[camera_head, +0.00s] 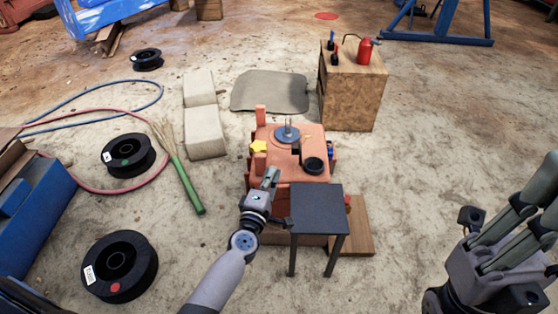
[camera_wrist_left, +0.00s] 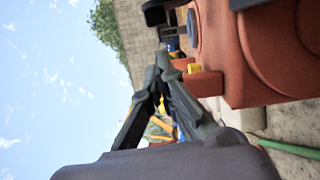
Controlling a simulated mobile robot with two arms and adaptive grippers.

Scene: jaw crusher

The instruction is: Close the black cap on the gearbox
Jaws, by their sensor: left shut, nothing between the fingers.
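The gearbox (camera_head: 290,172) is an orange-red block in the middle of the head view, with a grey disc on top. A black round part (camera_head: 314,166), which looks like the cap or its opening, is at its near right. I cannot tell how far the cap is open. My left gripper (camera_head: 272,172) is shut and empty at the gearbox's near left side, left of that part. In the left wrist view the shut fingers (camera_wrist_left: 163,62) are beside the orange body (camera_wrist_left: 255,50). My right gripper (camera_head: 530,200) is at the right edge, away from the gearbox.
A small dark table (camera_head: 317,202) stands just in front of the gearbox, close to my left gripper. A yellow knob (camera_head: 258,147) is on the gearbox's left. A wooden cabinet (camera_head: 350,92) with a red can stands behind right. Black spools (camera_head: 120,266) lie at left. Floor at right is clear.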

